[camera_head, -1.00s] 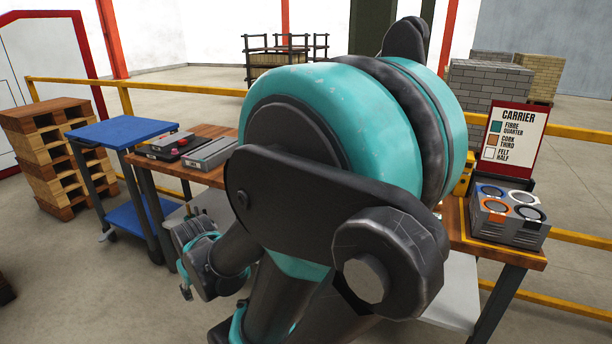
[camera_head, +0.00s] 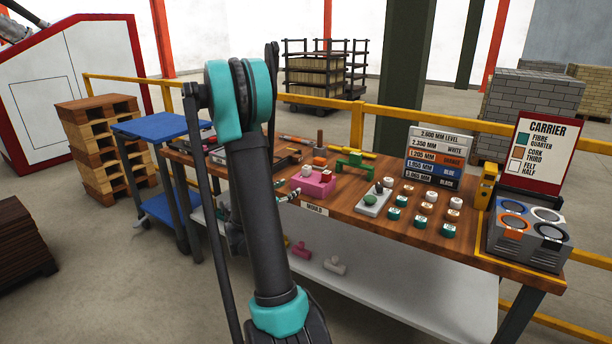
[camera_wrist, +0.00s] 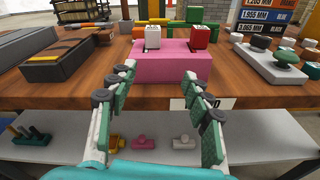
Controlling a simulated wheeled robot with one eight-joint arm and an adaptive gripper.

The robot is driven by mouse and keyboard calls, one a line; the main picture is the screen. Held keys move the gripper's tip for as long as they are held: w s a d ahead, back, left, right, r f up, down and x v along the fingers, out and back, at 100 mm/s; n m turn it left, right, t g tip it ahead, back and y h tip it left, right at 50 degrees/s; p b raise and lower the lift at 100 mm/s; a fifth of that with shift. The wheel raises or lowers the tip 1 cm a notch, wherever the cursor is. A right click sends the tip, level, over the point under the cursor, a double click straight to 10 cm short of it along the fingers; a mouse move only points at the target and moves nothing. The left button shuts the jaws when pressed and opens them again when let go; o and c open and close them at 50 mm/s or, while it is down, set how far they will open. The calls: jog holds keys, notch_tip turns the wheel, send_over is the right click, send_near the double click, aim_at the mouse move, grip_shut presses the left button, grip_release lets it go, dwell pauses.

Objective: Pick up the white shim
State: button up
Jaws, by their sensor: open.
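A pink block (camera_wrist: 172,64) marked as a mould by the sign (camera_head: 314,210) sits at the bench's front edge. A small white-topped piece (camera_wrist: 152,38) stands upright at its left and a red piece (camera_wrist: 201,37) at its right. The pink block also shows in the head view (camera_head: 318,188). Several small round pieces with white, brown and green tops stand farther right, including a white-topped one (camera_head: 455,202). I cannot tell which white piece is the shim. My gripper (camera_wrist: 160,73) is open and empty, its fingers spread in front of the pink block, apart from the white piece.
A grey plate with a green knob (camera_head: 370,200) lies right of the pink block. The carrier box (camera_head: 525,247) with round wells and its sign (camera_head: 543,150) stand at the right end. A dark long box (camera_wrist: 58,58) is at left. A lower shelf (camera_head: 400,285) holds pink pieces.

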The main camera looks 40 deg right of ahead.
aim_at(306, 173)
jog(key=w+d, duration=0.1)
jog(key=d, duration=0.2)
jog(key=w+d+n, duration=0.1)
jog(key=w+d, duration=0.1)
jog(key=d, duration=0.2)
jog(key=w+d+n+h, duration=0.1)
jog(key=w+d, duration=0.1)
jog(key=d, duration=0.2)
jog(key=shift+w+r, duration=0.15)
jog(key=shift+r, duration=0.05)
jog(key=shift+w+x, duration=0.15)
jog(key=shift+x, duration=1.5)
jog(key=shift+w+x, duration=0.15)
jog(key=shift+x, duration=1.5)
jog(key=shift+a+r, duration=0.1)
grip_shut()
